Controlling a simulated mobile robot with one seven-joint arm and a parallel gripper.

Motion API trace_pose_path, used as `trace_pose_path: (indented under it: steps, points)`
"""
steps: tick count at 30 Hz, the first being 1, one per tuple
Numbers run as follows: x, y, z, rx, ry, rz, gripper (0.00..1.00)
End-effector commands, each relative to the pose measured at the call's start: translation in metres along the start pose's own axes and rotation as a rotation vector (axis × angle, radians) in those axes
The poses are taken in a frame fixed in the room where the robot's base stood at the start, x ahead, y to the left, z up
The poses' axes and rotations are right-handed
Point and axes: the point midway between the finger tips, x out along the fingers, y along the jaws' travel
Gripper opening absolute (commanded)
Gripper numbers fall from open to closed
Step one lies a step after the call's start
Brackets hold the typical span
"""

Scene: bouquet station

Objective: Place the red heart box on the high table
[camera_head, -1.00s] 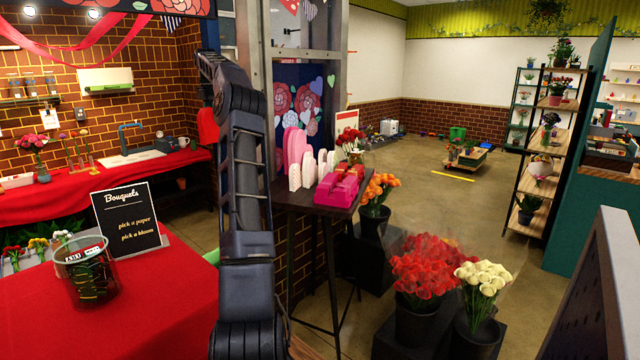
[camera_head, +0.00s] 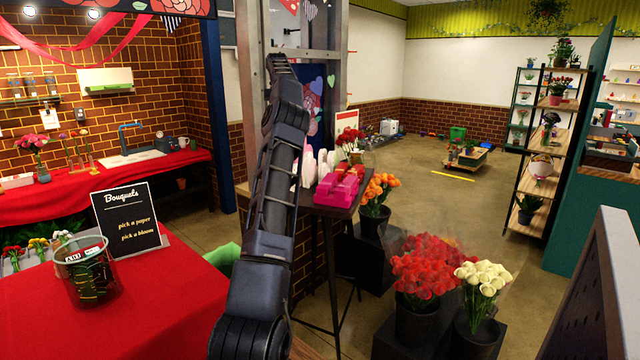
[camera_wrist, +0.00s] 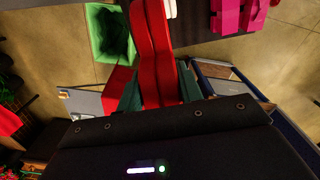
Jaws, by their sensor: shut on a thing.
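The red heart box (camera_wrist: 153,45) is seen edge-on in the wrist view, as a long red shape between the two dark green fingers of my gripper (camera_wrist: 158,88). The gripper is shut on it. In the head view my arm hides the gripper and the box. The high table (camera_head: 325,211) is small and dark-topped, at mid-picture just right of my arm. Its dark top (camera_wrist: 198,27) lies at the top of the wrist view, behind or below the far end of the box; I cannot tell whether they touch.
Pink boxes (camera_head: 338,187), white stepped pieces (camera_head: 309,166) and red roses (camera_head: 349,140) occupy the high table. Orange flowers (camera_head: 378,190) and red flowers (camera_head: 426,275) stand to its right. A green bin (camera_wrist: 108,33) and a red-covered counter (camera_head: 150,310) are to the left.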

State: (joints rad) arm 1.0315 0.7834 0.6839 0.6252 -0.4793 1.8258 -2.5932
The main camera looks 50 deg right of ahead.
Motion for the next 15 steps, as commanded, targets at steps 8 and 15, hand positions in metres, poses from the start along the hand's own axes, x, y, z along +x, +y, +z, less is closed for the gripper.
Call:
trace_pose_path:
  steps: [8, 15]
  points:
    - [0.022, 0.001, -0.002, -0.001, 0.001, -0.001, 0.0]
    - [0.046, 0.001, -0.002, 0.0, 0.001, -0.001, 0.0]
